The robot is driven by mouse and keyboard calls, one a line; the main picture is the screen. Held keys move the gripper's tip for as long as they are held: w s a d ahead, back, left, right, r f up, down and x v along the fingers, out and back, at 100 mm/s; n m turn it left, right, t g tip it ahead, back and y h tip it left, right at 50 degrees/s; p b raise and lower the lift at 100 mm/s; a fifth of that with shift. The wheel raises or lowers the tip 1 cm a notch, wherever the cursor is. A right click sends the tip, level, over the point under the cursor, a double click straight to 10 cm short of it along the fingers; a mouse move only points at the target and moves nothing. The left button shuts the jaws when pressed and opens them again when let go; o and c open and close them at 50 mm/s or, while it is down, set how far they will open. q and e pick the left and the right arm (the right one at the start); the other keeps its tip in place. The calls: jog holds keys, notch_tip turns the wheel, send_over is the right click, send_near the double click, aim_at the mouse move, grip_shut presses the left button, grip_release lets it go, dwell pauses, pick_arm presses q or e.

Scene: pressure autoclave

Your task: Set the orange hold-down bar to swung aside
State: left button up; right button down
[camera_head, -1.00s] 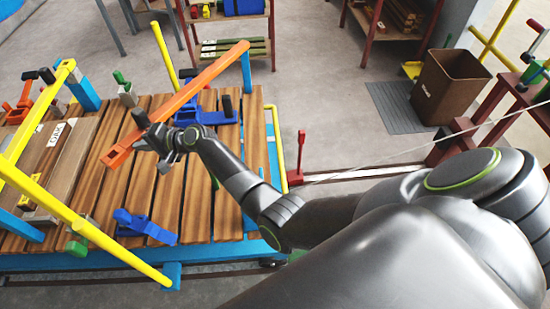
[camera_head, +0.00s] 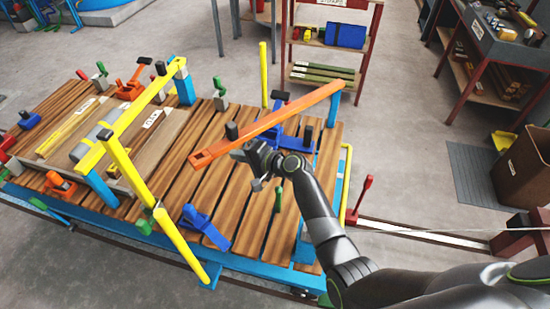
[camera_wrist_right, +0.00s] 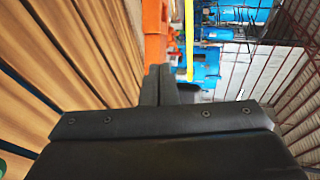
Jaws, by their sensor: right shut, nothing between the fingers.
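The orange hold-down bar (camera_head: 285,119) runs slantwise above the slatted wooden deck (camera_head: 190,205). Its far right end meets a blue post (camera_head: 334,110); its free end with a hole points to the front left, over bare slats. A black knob (camera_head: 232,131) stands near that free end. My right gripper (camera_head: 246,154) is shut and empty, just beside the bar near the knob; I cannot tell whether it touches. In the right wrist view its closed fingers (camera_wrist_right: 168,84) show, with an orange part (camera_wrist_right: 155,30) ahead of them. My left gripper is not in view.
A yellow bar (camera_head: 135,120) crosses the boards at the left. A red lever (camera_head: 363,193) stands at the right. Bare slats lie left of my gripper.

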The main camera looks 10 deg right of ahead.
jog(key=f+p+v, duration=0.1)
jog(key=p+v, duration=0.4)
jog(key=v, duration=0.7)
jog(key=shift+s+d, duration=0.25)
jog(key=shift+s, duration=0.1)
jog(key=shift+r, duration=0.1)
